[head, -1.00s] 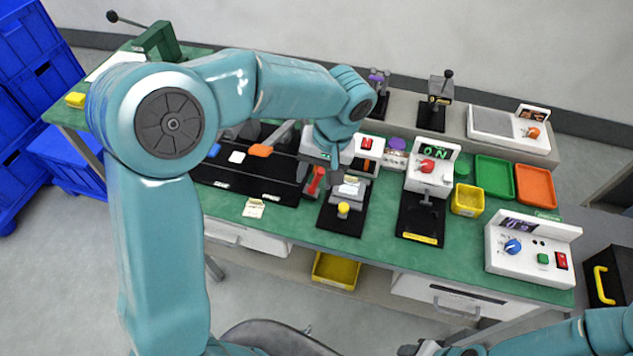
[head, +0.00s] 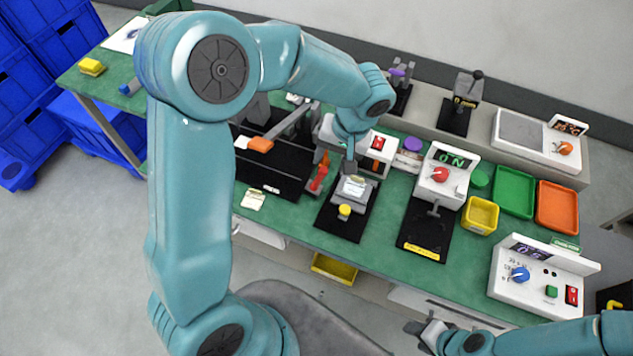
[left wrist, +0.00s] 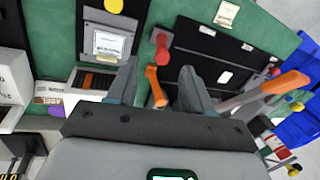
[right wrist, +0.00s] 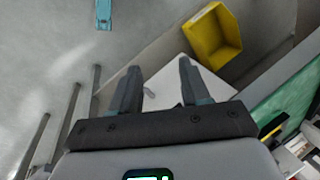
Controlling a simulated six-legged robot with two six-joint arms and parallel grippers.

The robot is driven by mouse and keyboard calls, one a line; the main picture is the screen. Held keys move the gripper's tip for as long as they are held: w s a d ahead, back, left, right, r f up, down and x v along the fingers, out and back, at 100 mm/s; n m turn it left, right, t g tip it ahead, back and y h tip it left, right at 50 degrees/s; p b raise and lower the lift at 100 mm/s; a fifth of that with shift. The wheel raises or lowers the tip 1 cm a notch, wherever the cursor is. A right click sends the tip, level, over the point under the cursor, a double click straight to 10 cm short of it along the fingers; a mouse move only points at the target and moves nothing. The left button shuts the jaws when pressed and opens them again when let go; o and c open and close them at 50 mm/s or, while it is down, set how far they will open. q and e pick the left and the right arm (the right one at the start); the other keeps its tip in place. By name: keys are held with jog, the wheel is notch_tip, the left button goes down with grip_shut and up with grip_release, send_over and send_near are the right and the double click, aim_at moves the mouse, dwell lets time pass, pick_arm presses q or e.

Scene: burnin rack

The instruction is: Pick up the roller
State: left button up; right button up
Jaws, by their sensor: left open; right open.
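A small red and orange tool, which looks like the roller (head: 318,180), lies on the bench beside the black mat. In the left wrist view its red part (left wrist: 161,48) is just beyond the fingertips and an orange handle-like part (left wrist: 155,88) shows between the fingers. I cannot tell for sure that both are one piece. My left gripper (head: 349,165) is open and empty, over the bench just right of the tool; it also shows in the left wrist view (left wrist: 158,72). My right gripper (head: 415,327) is open and empty in front of the bench.
A grey fixture with a yellow knob (head: 345,211) stands right of the tool. A grey lever with an orange grip (head: 261,145) is on its left. White control boxes (head: 438,178) and a yellow bin (head: 480,216) stand further right. Another yellow bin (right wrist: 210,38) is below the bench.

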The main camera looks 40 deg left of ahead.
aim_at(324, 172)
pick_arm(q)
jog(key=x, duration=0.5)
jog(key=shift+w+a, duration=0.1)
jog(key=shift+a, duration=0.05)
jog(key=shift+s+f+p, duration=0.3)
jog(key=shift+f+p, duration=0.05)
jog(key=shift+f, duration=0.05)
jog(key=x, duration=0.1)
jog(key=p+x, duration=0.1)
jog(key=x, duration=0.3)
jog(key=shift+w+a+r, duration=0.1)
jog(key=shift+w+a, duration=0.2)
jog(key=shift+w, duration=0.05)
jog(key=shift+s+d, duration=0.1)
jog(key=shift+s, duration=0.05)
grip_shut()
